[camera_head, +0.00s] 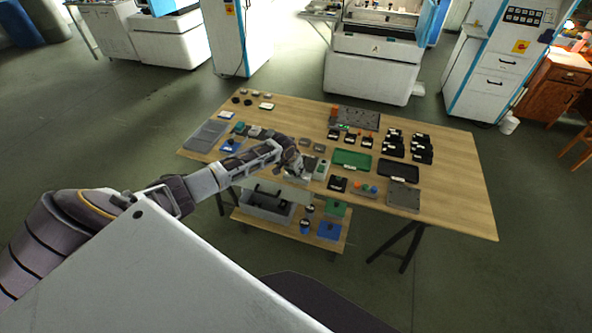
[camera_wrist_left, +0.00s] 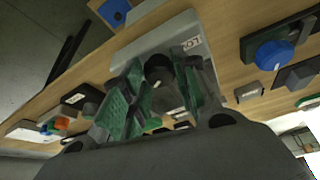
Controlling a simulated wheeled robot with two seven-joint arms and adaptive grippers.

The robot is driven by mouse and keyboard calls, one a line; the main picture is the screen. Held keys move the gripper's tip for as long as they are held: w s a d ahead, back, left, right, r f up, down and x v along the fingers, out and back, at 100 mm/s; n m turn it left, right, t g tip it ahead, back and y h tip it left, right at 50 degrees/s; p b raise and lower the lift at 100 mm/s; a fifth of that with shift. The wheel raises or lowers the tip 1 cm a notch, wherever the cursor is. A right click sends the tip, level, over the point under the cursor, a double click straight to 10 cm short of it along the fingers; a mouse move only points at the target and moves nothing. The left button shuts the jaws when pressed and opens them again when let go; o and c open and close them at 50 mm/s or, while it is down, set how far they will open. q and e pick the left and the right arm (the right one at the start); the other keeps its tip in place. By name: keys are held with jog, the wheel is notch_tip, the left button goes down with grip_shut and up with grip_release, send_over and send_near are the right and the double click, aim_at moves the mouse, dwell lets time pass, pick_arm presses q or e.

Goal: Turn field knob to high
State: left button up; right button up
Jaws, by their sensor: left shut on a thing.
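A dark round knob (camera_wrist_left: 158,68) stands on a light grey panel (camera_wrist_left: 150,38) in the left wrist view. A white label beginning "LO" is beside it; the rest of the label is hidden. My left gripper (camera_wrist_left: 157,90) has its green-padded fingers on either side of the knob, shut on it. In the head view my left gripper (camera_head: 292,165) is low over the near middle of the wooden table (camera_head: 450,200) and hides most of the panel. I cannot read the knob's setting. My right gripper is in neither view.
A blue knob on a dark base (camera_wrist_left: 275,55) is to the right in the wrist view. In the head view a green tray (camera_head: 352,159), a dark tray (camera_head: 398,170) and several black blocks stand right of the gripper. A lower shelf (camera_head: 270,228) holds bins. The table's right end is bare.

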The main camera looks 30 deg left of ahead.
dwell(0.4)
pick_arm(q)
jog(key=o, duration=0.9)
jog(key=shift+o, duration=0.5)
jog(key=shift+v, duration=1.1)
jog(key=v, duration=0.9)
jog(key=shift+s+a+r, duration=0.15)
jog(key=shift+r, duration=0.2)
